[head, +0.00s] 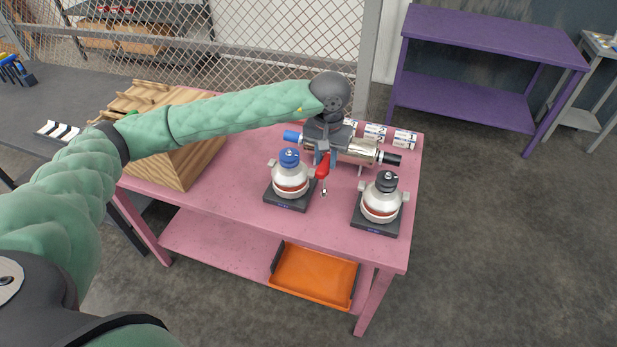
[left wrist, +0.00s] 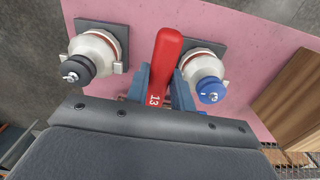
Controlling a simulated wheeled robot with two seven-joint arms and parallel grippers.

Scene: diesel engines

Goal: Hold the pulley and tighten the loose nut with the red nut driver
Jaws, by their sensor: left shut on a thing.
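My left gripper (head: 324,154) is shut on the red nut driver (head: 322,170), which hangs with its metal tip down between the two engine units, above the pink table. In the left wrist view the driver (left wrist: 167,62) shows a "13" on its handle between my fingers. One unit with a blue pulley (head: 289,157) stands left of the driver. The other, with a black pulley (head: 386,181), stands to the right. Metal nuts show on the black pulley (left wrist: 77,68) and the blue pulley (left wrist: 210,90) in the left wrist view; which is loose cannot be told. My right gripper is out of view.
Behind the units lie a metal cylinder (head: 356,151) and several white cans (head: 404,138). A wooden rack (head: 178,165) stands on the table's left. An orange tray (head: 312,277) sits on the shelf below. The table's front edge is clear.

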